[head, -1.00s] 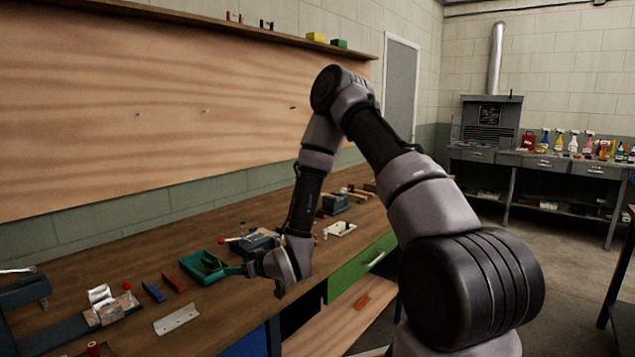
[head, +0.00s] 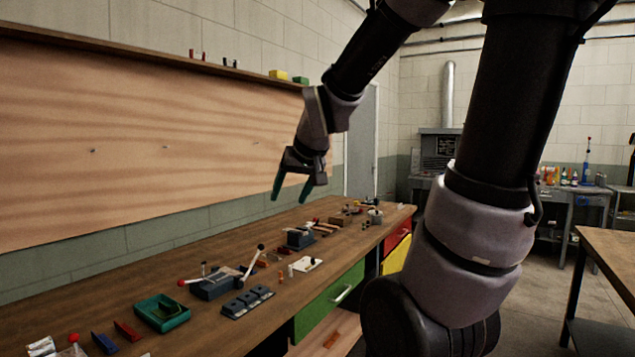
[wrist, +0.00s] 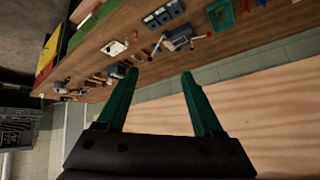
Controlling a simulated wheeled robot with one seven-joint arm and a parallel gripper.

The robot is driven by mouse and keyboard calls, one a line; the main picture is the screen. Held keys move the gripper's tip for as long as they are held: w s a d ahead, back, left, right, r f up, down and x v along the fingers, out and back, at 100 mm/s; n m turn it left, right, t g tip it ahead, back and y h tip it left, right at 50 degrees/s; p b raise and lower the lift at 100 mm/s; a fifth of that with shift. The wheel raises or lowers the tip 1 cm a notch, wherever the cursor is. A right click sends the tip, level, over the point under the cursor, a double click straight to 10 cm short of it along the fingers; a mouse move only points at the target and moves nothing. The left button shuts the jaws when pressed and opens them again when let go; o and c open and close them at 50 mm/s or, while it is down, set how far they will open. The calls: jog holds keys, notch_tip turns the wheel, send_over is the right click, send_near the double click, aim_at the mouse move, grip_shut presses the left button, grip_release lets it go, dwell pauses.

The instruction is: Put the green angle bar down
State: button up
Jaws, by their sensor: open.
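My gripper (head: 291,194) is open and empty, raised above the workbench. I see no green angle bar clearly elsewhere.
The wooden bench (head: 100,290) holds a grey vise-like tool (head: 215,284), a dark block with several wells (head: 247,301), a white plate (head: 306,264) and red and blue bars near the tray. Above the bench, the air around my gripper is clear.

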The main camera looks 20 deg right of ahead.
jog(key=s+d+r+m, duration=0.1)
jog(key=s+r, duration=0.3)
jog(key=s, duration=0.9)
jog(key=shift+r+m+g+y, duration=0.15)
jog(key=shift+m+g+y, duration=0.25)
jog(key=shift+m, duration=0.4)
